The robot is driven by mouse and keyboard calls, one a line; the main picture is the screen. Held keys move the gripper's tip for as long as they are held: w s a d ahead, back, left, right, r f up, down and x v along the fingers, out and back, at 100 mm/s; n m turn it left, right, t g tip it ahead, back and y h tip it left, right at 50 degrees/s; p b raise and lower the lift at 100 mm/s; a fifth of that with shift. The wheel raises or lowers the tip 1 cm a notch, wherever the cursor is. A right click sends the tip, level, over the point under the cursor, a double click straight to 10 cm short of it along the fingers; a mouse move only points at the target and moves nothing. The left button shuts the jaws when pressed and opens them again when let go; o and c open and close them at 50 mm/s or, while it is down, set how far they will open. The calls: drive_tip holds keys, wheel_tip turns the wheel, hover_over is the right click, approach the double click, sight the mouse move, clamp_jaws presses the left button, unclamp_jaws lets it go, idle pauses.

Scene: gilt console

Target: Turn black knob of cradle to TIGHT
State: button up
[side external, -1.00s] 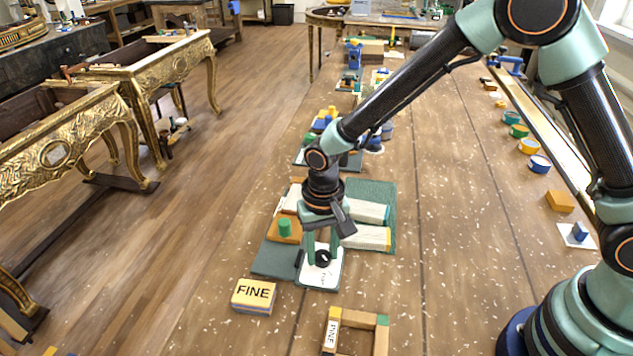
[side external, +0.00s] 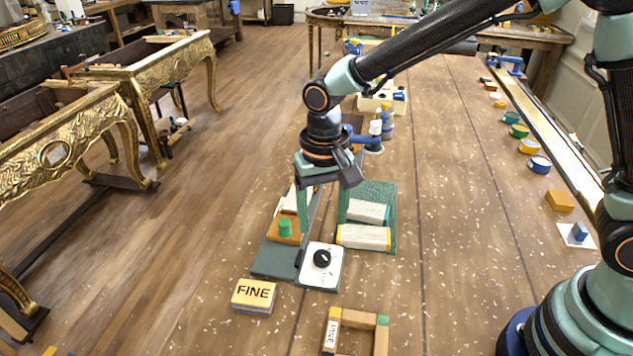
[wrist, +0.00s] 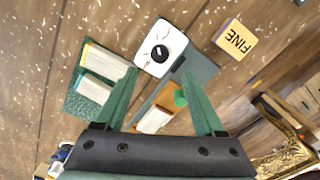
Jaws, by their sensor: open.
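The black knob (side external: 322,258) sits on a white plate (side external: 332,278) at the front end of the grey-green cradle (side external: 272,262). In the wrist view the knob (wrist: 159,53) shows on its white plate, ahead of my fingertips. Small marks are on the plate, too small to read. My gripper (side external: 322,225) is open and empty, above and behind the knob, with its fingers pointing down and wide apart. Nothing touches the knob. In the wrist view my two fingers (wrist: 164,78) frame part of the cradle.
An orange block with a green peg (side external: 285,228) is on the cradle. Pale blocks (side external: 363,237) lie on a green mat (side external: 385,197) to the right. A FINE block (side external: 254,296) and a wooden frame (side external: 357,319) are in front.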

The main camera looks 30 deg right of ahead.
wheel_tip(320, 180, up, 3)
drive_tip(key=shift+f, duration=0.1)
idle(0.3)
drive_tip(key=s+d+r+n+t, duration=0.1)
drive_tip(key=s+d+r, duration=0.3)
drive_tip(key=d, duration=0.5)
drive_tip(key=s+d+r+n+t, duration=0.2)
drive_tip(key=s+d+r+t, duration=0.2)
drive_tip(key=d+r, duration=0.3)
drive_tip(key=shift+s+d+t, duration=0.3)
drive_tip(key=shift+s+d, duration=0.3)
drive_tip(key=shift+d, duration=0.6)
